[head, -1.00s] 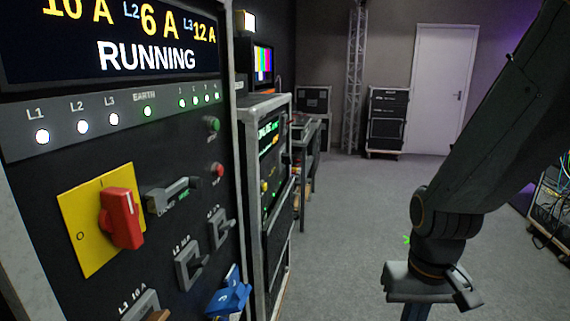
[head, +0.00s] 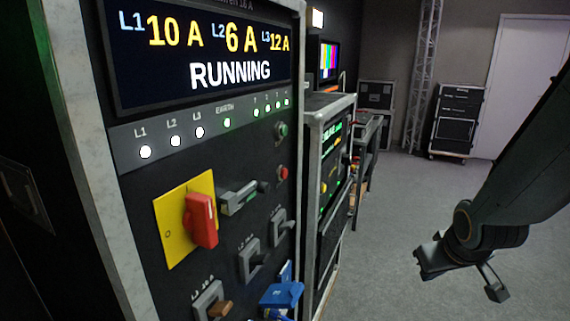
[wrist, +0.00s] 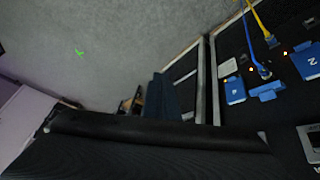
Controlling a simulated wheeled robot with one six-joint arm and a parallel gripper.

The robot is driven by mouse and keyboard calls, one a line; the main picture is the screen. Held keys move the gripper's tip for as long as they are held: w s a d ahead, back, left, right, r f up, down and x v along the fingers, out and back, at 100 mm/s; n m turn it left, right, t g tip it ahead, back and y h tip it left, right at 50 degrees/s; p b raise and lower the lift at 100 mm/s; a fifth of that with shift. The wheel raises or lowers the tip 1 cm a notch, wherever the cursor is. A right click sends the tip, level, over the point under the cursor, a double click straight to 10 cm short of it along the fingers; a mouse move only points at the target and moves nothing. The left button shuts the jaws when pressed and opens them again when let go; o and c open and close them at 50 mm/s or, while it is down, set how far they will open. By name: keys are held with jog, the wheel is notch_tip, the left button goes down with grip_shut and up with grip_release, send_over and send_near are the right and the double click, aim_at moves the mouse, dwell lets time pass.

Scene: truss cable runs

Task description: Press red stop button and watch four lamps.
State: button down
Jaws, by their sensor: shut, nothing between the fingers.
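The small red button (head: 283,173) sits on the right edge of the dark panel, below a green button (head: 281,130). A grey lamp strip (head: 170,150) runs under the display. My gripper (head: 463,275) hangs at the right in the head view, over open floor, well apart from the panel. It is shut and empty; its fingertips are hard to make out.
The display (head: 230,72) reads RUNNING. A red rotary switch (head: 201,220) on a yellow plate and a grey lever (head: 240,198) stand out from the panel. Blue connectors (head: 280,296) show below. A second rack (head: 330,120) stands behind. The floor to the right is clear.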

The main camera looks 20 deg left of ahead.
aim_at(284, 173)
jog(key=w+a+r+n+t+y+p, duration=0.2)
jog(key=a+r, duration=0.5)
jog(key=a, duration=0.5)
jog(key=w+a+r+n+t+y+p, duration=0.2)
jog(key=w+a+r+n+y+p, duration=0.2)
jog(key=a, duration=0.8)
notch_tip(284, 173, up, 3)
jog(key=w+n+y, duration=0.1)
jog(key=n+y, duration=0.1)
jog(key=shift+w+a+r+n+t+y, duration=0.2)
jog(key=shift+w+a+n+t+y, duration=0.1)
jog(key=shift+a+n+t+y, duration=0.1)
jog(key=a, duration=0.8)
jog(key=shift+w+a, duration=0.35)
jog(key=shift+a, duration=0.35)
